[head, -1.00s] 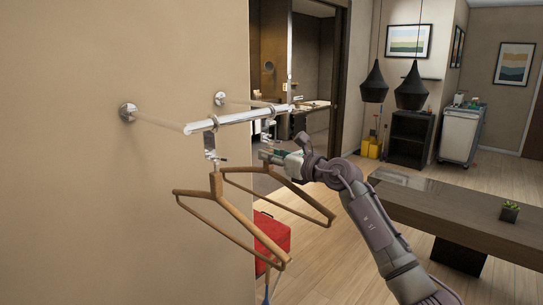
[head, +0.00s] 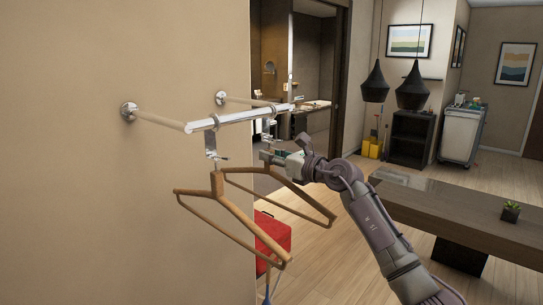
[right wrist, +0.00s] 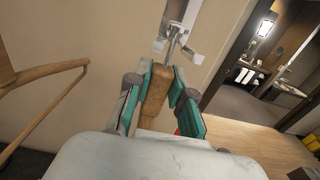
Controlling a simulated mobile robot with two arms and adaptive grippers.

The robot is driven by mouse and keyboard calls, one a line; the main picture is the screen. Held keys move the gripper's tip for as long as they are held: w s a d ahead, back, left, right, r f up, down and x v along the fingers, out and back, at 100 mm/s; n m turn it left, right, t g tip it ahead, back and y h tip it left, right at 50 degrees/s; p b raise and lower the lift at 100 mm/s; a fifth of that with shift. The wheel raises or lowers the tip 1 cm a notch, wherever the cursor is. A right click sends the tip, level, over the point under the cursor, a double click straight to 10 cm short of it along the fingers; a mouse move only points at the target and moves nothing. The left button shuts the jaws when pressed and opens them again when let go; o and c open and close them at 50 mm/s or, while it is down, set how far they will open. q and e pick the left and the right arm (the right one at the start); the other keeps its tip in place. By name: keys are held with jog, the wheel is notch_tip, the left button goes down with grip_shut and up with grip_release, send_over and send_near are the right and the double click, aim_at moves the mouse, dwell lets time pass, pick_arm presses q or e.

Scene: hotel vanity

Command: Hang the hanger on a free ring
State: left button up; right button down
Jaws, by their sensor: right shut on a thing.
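A wooden hanger (head: 312,205) is held at its neck by my right gripper (head: 268,157), below the far end of the chrome rail (head: 240,117). In the right wrist view, the green-padded fingers (right wrist: 160,100) are shut on its wooden neck (right wrist: 156,92). Its metal top meets or overlaps a metal fitting (right wrist: 178,38) under the far ring (head: 268,108); I cannot tell whether it is seated. A second wooden hanger (head: 235,211) hangs under the near ring (head: 212,124); part of it shows in the right wrist view (right wrist: 50,80). My left gripper is not in view.
The rail stands off the beige wall (head: 90,200) on two wall mounts. A red case (head: 272,233) is on the floor below the hangers. A dark wooden table (head: 450,210) with a small plant (head: 510,212) stands to the right. A doorway opens behind the rail.

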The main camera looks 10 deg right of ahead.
jog(key=shift+f, duration=0.35)
dwell(0.4)
jog(key=c, duration=0.9)
grip_release()
jog(key=shift+c, duration=0.2)
